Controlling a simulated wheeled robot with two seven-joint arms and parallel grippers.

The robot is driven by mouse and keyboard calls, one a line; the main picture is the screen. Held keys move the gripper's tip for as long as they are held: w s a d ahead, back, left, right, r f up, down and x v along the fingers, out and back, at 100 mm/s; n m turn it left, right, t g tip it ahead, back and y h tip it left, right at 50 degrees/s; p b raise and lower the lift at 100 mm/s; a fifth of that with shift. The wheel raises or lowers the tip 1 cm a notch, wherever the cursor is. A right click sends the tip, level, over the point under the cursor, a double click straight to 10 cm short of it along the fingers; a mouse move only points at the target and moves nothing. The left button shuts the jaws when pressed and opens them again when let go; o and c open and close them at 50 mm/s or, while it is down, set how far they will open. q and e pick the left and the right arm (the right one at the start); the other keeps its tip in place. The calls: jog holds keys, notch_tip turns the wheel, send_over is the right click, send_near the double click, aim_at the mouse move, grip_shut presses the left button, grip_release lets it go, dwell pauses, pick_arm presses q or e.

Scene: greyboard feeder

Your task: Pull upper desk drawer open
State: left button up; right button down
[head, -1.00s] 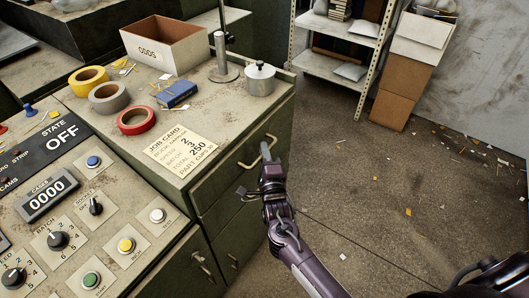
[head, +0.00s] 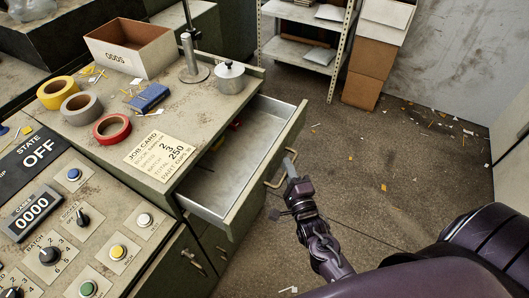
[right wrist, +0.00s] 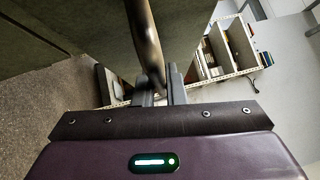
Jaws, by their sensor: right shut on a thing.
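The upper desk drawer (head: 236,166) is pulled well out of the green desk in the head view. Its pale metal inside is mostly bare, with something small and red at the back under the desktop. The drawer handle (head: 273,180) is a brass-coloured bar on the front panel. My right gripper (head: 289,164) is at this handle. In the right wrist view the fingers (right wrist: 160,88) are closed around the handle bar (right wrist: 145,45). My left gripper is out of view.
The desktop holds an ODDS box (head: 130,48), tape rolls (head: 112,128), a job card (head: 160,155) and a metal pot (head: 229,76). A control panel (head: 80,225) lies at left. A shelf rack (head: 308,45) and cartons stand behind. Floor to the right is mostly open, with scattered scraps.

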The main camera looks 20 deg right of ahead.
jog(key=s+d+p, duration=0.3)
jog(key=s+d, duration=0.6)
jog(key=s, duration=0.3)
jog(key=shift+d+f, duration=0.1)
jog(key=c, duration=1.5)
grip_release()
jog(key=shift+w, duration=0.1)
jog(key=shift+s+a+f+b, duration=0.15)
jog(key=shift+s+b, duration=0.15)
jog(key=shift+s, duration=1)
jog(key=shift+s+a+f+b, duration=0.15)
jog(key=shift+s+a+b, duration=0.1)
jog(key=shift+s, duration=1)
jog(key=shift+s+a+f+b, duration=0.15)
jog(key=shift+s+b, duration=0.15)
jog(key=shift+s, duration=1)
